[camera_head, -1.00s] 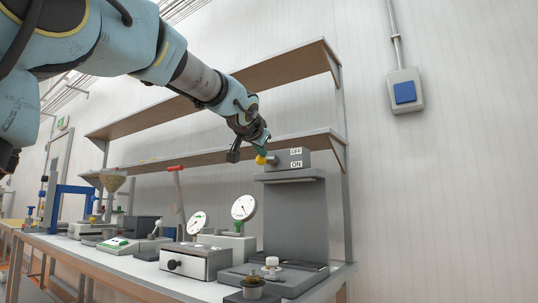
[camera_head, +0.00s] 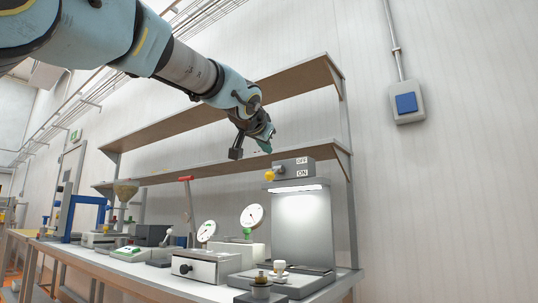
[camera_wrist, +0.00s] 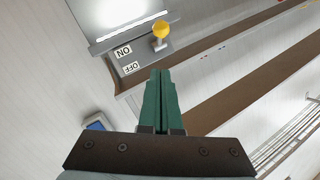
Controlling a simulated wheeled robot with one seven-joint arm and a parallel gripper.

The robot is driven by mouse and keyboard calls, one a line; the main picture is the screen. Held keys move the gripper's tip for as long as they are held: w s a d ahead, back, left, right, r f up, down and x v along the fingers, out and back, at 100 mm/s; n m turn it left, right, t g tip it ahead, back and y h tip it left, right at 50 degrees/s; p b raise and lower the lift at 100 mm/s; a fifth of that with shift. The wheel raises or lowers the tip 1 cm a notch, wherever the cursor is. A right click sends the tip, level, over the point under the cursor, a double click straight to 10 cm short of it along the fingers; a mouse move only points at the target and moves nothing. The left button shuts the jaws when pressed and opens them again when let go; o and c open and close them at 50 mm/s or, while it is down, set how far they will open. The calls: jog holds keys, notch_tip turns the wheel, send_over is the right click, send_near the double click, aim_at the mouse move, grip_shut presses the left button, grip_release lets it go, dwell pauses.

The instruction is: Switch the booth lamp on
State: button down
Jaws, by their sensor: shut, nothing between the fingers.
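The booth (camera_head: 300,228) stands at the right end of the bench, and its lamp (camera_head: 298,188) is lit, with the back panel bright. On top is a grey switch box (camera_head: 297,168) marked OFF above and ON below. Its yellow knob (camera_head: 270,175) sits low, at about the ON level. The knob (camera_wrist: 161,29) and the labels also show in the wrist view. My gripper (camera_head: 262,143) is above the box, apart from the knob. In the wrist view its green fingers (camera_wrist: 161,80) are together and empty.
Two dial gauges (camera_head: 252,216), a grey drawer box (camera_head: 200,264) and other devices stand along the bench. Wooden shelves (camera_head: 230,160) run behind my gripper.

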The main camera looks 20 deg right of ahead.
jog(key=s+a, duration=0.3)
jog(key=shift+s+f+b, duration=0.3)
jog(key=shift+s+b, duration=0.05)
jog(key=shift+s, duration=0.05)
dwell(0.4)
